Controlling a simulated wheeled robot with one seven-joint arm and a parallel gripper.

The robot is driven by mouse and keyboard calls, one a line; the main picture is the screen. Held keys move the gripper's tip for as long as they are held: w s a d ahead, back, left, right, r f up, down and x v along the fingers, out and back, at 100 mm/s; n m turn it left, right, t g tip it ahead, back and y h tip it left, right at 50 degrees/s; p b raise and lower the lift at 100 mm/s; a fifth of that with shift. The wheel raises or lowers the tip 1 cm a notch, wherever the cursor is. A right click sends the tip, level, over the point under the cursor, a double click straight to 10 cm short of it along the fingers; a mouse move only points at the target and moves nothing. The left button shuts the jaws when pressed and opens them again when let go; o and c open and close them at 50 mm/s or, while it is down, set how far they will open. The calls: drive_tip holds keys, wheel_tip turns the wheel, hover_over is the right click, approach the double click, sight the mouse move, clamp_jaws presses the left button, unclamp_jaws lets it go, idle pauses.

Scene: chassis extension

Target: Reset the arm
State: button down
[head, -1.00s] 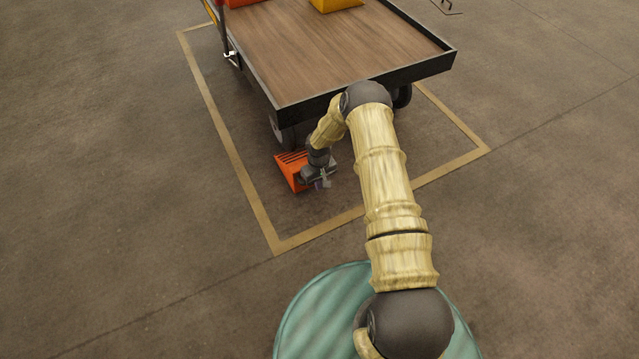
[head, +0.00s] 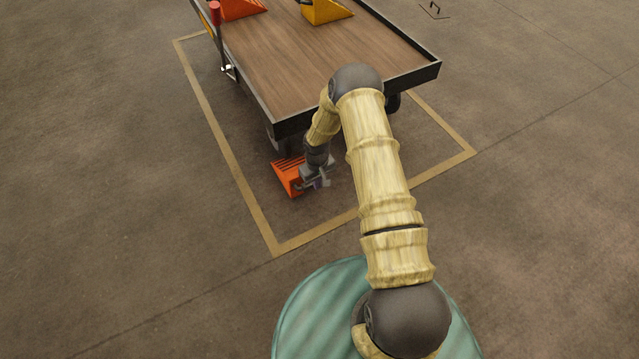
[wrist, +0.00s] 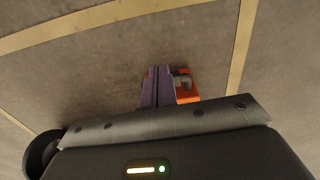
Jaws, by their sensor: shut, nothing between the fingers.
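My arm reaches forward over the floor and bends down in front of the flatbed cart's near edge. My gripper (head: 316,182) is low, beside an orange wedge-shaped block (head: 285,176) on the floor by the cart. In the wrist view my gripper (wrist: 158,85) shows as purple-grey fingers close together, with nothing seen between them. The orange block (wrist: 187,98) shows just right of the fingers there, partly hidden. I cannot tell whether the gripper touches it.
The cart (head: 330,55) has a wooden deck with a dark rim and carries an orange wedge (head: 240,9) and a yellow wedge (head: 325,11). A tan floor line (head: 232,160) frames it. The floor to the left and right is open.

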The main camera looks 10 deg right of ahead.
drive_tip(key=shift+s+d, duration=0.15)
drive_tip(key=shift+d, duration=0.2)
drive_tip(key=s+r+m+t+p, duration=0.1)
drive_tip(key=s+r+p, duration=0.2)
drive_tip(key=r, duration=1.1)
drive_tip(key=s+r+p, duration=0.3)
drive_tip(key=r, duration=1.2)
drive_tip(key=s+r+m+t+p, duration=0.25)
drive_tip(key=s+r+p, duration=0.35)
drive_tip(key=s+r, duration=1.25)
wheel_tip(320, 180, up, 38)
drive_tip(key=w+p, duration=0.2)
drive_tip(key=p, duration=3.5)
drive_tip(key=shift+d+g, duration=0.3)
drive_tip(key=shift+g, duration=0.15)
